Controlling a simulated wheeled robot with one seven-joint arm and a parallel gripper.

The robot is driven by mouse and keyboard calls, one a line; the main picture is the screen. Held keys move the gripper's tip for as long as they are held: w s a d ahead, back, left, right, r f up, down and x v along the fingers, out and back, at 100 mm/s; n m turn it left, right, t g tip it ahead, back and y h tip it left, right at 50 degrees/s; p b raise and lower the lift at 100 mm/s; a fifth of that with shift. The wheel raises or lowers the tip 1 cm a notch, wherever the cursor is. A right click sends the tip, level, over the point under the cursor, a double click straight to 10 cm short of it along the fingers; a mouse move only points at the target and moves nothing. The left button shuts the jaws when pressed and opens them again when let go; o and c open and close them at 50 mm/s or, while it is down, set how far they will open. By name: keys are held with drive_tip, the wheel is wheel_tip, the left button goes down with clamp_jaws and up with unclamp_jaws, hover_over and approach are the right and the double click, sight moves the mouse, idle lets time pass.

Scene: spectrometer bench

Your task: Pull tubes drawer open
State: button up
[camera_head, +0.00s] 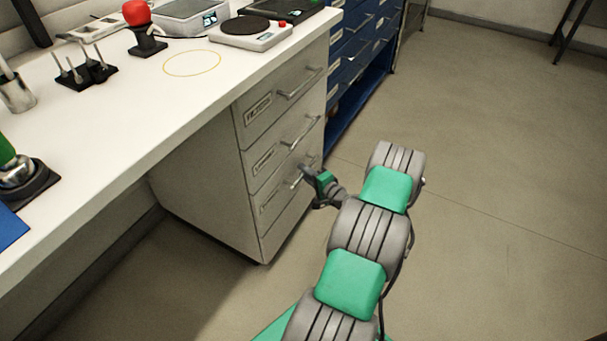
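A white drawer unit under the bench has three drawers, all closed. The top drawer (272,103) carries a label that seems to read FILTERS. The labels on the middle drawer (280,152) and the bottom drawer (283,203) are too small to read, so I cannot tell which one is the tubes drawer. Each drawer has a bar handle. My gripper (306,181) is at the bottom drawer's handle (296,182), in front of its right part. The fingers are small and partly hidden; I cannot tell whether they are around the handle or beside it.
The white bench top (130,125) holds a round-plate device (247,31), a red-topped tool (137,14) and a black rack (86,74). A blue cabinet (352,68) stands behind the drawer unit. The floor (480,200) to the right is clear.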

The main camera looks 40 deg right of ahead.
clamp_jaws()
drive_tip(key=shift+a+f, duration=0.1)
idle(0.9)
